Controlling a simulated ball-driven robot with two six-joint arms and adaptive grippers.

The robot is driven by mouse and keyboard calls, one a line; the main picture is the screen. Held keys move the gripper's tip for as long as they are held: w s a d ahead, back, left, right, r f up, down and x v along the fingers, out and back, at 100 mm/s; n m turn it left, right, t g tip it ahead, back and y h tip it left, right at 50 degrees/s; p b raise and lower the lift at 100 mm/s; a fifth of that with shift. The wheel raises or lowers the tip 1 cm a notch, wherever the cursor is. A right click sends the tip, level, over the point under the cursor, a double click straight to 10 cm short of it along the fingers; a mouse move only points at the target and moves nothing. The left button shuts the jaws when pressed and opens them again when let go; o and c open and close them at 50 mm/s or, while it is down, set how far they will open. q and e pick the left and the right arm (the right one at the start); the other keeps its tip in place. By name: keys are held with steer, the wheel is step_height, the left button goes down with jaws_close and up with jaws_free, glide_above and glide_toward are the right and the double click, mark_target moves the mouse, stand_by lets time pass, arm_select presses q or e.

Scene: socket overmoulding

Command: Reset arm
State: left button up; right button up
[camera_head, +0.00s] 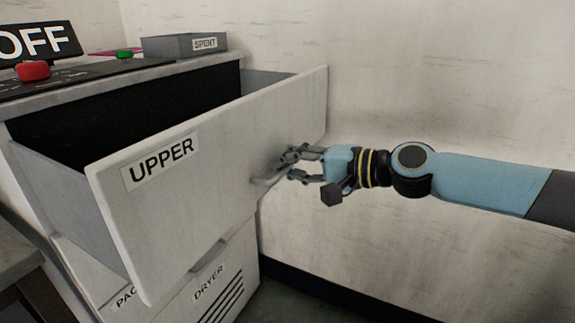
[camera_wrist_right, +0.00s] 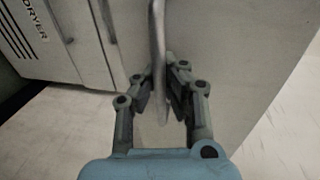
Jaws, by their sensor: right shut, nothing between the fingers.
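The upper drawer (camera_head: 215,190), with a pale front labelled UPPER, is pulled open in the head view. Its handle (camera_head: 264,182) is on the right part of the front. My right gripper (camera_head: 281,168) is at this handle, reaching in from the right. In the right wrist view the handle (camera_wrist_right: 157,35) runs down to the fingertips of my right gripper (camera_wrist_right: 169,85). The fingers are shut and hold nothing; whether they touch the handle I cannot tell. My left gripper is not in view.
A grey box labelled SPENT (camera_head: 184,46) stands on the cabinet top. A lower drawer front labelled DRYER (camera_head: 215,284) is below. The wall is behind my right arm.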

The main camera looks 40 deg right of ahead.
steer(key=o, duration=0.6)
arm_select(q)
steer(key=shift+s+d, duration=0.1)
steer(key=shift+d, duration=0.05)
